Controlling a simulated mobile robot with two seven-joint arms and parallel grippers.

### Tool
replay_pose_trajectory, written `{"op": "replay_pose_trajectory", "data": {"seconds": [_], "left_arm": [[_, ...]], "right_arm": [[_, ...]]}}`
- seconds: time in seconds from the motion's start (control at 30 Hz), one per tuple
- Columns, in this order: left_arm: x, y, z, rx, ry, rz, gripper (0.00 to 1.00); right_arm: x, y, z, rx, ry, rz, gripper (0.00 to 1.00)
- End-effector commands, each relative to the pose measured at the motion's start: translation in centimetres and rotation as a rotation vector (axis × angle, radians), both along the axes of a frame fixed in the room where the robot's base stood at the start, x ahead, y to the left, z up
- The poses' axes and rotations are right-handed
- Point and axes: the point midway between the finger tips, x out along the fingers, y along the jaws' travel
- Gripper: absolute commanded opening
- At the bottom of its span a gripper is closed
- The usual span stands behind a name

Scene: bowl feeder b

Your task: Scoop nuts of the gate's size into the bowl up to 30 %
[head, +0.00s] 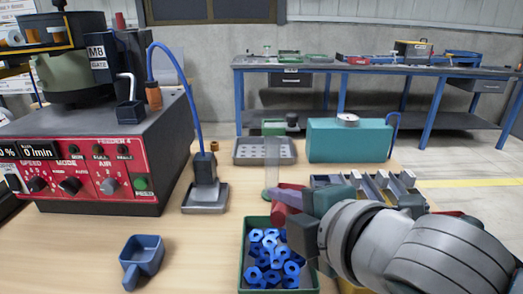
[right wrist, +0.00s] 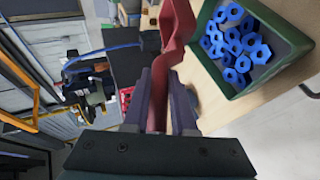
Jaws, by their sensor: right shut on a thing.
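My right gripper (head: 300,201) is shut on a red scoop (right wrist: 178,28), which also shows in the head view (head: 281,212). In the head view its purple fingers hide much of the scoop, just above the far edge of the green bin (head: 242,262). The bin holds many large blue nuts (head: 270,255); both also show in the right wrist view. No nuts can be made out in the scoop. The feeder bowl (head: 67,78) is at the upper left, by a sign (head: 98,58) reading "M8 GATE". My left gripper is not in view.
A blue scoop (head: 143,254) lies on the table at front left. The red feeder panel (head: 95,170) is behind it. A blue-hosed stand (head: 205,195), a clear cylinder (head: 271,163), a grey tray (head: 250,158), a teal box (head: 350,142) and metal racks (head: 345,180) stand around.

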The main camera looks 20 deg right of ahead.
Motion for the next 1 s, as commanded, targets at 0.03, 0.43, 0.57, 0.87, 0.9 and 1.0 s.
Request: {"op": "replay_pose_trajectory", "data": {"seconds": [0.03, 0.43, 0.57, 0.87, 0.9, 1.0], "left_arm": [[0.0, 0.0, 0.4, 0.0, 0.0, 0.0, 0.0], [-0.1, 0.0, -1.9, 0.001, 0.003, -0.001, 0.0], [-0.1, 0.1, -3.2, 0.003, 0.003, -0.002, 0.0], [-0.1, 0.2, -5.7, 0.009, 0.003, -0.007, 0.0], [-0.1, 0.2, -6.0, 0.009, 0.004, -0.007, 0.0], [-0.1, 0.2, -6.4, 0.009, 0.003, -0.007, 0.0]], "right_arm": [[-0.2, 0.5, 0.1, 0.004, 0.003, 0.01, 0.0], [0.1, 0.8, -3.4, 0.049, 0.081, 0.022, 0.0], [0.5, 0.6, -5.1, 0.074, 0.127, 0.022, 0.0], [0.4, 0.6, -8.8, 0.08, 0.138, 0.022, 0.0], [0.4, 0.6, -9.1, 0.08, 0.138, 0.022, 0.0], [0.4, 0.6, -9.8, 0.08, 0.138, 0.022, 0.0]]}}
